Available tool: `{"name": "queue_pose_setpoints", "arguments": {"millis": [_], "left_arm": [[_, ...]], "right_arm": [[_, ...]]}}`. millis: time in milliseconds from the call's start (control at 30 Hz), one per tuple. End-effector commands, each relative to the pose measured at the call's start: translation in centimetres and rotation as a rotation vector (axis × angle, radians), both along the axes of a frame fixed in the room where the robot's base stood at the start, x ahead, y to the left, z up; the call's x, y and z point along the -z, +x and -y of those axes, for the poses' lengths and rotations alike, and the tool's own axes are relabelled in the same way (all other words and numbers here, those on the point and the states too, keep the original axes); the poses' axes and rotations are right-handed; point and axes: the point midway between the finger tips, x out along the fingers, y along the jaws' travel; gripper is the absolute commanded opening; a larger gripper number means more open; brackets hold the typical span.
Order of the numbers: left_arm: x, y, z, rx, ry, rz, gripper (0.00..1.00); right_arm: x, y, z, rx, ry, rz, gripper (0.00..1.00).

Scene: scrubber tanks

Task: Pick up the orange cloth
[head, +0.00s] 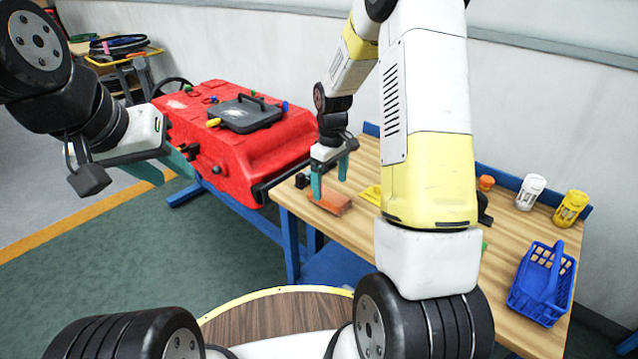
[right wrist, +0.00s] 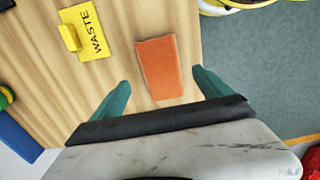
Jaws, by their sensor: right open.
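The orange cloth (head: 336,204) lies folded as a small flat block on the wooden table, near its left front edge. It also shows in the right wrist view (right wrist: 160,66), lying ahead of the fingers and roughly centred between them. My right gripper (head: 330,178) is open and empty, with its teal fingers pointing down over the cloth. The right wrist view shows the fingers (right wrist: 161,84) apart, one to each side of the cloth, with no clear contact. My left gripper (head: 165,167) is at the left, away from the table; its opening is unclear.
A yellow WASTE sign (right wrist: 88,31) lies near the cloth. A blue basket (head: 543,284), white canister (head: 530,192) and yellow canister (head: 570,208) stand at the table's right. A red scrubber tank (head: 228,150) sits left of the table (head: 522,335). My right arm hides the table's middle.

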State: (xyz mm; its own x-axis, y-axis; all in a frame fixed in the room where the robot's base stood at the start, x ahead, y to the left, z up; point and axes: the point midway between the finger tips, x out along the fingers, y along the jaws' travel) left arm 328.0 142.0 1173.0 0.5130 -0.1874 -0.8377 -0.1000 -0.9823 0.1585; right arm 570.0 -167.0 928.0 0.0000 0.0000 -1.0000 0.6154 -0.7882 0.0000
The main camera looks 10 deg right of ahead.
Motion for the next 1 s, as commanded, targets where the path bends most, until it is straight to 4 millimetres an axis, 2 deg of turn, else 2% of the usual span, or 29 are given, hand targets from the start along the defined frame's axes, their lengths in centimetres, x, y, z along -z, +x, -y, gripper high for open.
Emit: {"name": "queue_pose_setpoints", "arguments": {"millis": [100,200,500,833,1000], "left_arm": [[0.0,0.0,0.0,0.000,0.000,0.000,0.36],[0.0,0.0,0.0,0.000,0.000,0.000,0.36],[0.0,0.0,0.0,0.000,0.000,0.000,0.36],[0.0,0.0,0.0,0.000,0.000,0.000,0.36],[0.0,0.0,0.0,0.000,0.000,0.000,0.36]], "right_arm": [[2.1,-0.2,-0.2,-0.001,-0.001,-0.004,0.89],[3.2,-0.1,-0.1,0.000,0.000,-0.001,0.89],[3.6,-0.1,-0.1,0.000,0.000,0.001,0.89],[3.6,-0.1,-0.1,0.000,0.000,0.001,0.24],[3.6,-0.1,-0.1,0.001,0.000,0.001,0.24]]}}
